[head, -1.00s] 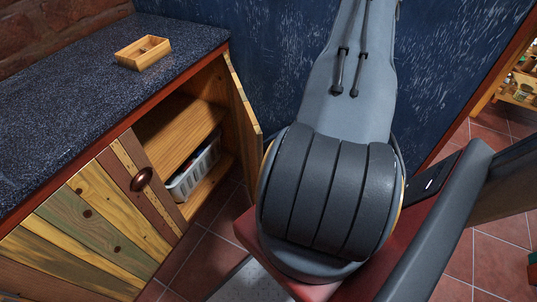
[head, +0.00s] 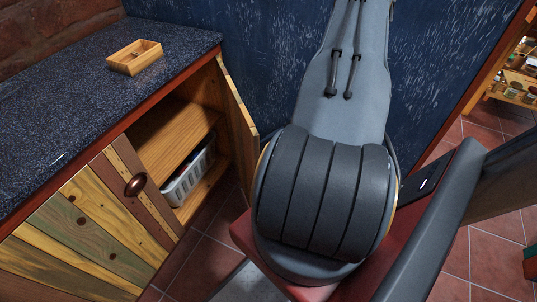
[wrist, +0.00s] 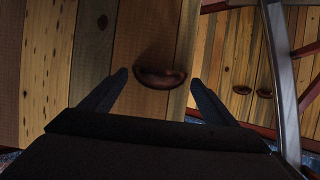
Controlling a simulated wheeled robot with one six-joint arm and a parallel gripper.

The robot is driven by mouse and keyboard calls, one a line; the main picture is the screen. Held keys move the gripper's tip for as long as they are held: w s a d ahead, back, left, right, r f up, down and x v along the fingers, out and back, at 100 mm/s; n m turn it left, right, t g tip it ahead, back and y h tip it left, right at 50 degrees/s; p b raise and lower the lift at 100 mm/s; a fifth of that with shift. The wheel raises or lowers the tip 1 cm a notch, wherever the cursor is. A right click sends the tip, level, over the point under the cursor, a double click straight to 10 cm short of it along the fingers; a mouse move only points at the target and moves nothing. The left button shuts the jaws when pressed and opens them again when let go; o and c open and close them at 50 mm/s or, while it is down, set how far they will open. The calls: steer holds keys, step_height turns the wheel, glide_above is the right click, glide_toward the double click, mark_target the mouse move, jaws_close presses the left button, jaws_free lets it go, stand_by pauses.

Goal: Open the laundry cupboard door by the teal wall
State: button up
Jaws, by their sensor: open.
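The laundry cupboard (head: 105,215) stands at the left in the head view, against a dark blue wall (head: 270,60). Its right-hand door (head: 237,112) stands open, swung out from the front, and shows its inner side and edge. In the wrist view a plank door (wrist: 135,40) with a dark brown cup handle (wrist: 160,83) fills the middle. My gripper (wrist: 157,78) is open, with one finger on each side of that handle. I cannot tell whether the fingers touch it. My gripper is hidden in the head view.
The open cupboard holds a shelf (head: 172,135) and a white basket (head: 188,178). A small wooden tray (head: 135,57) sits on the speckled worktop. Tiled floor (head: 495,262) shows at the right.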

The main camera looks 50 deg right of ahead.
steer(key=b+v, duration=0.1)
steer(key=v, duration=0.6)
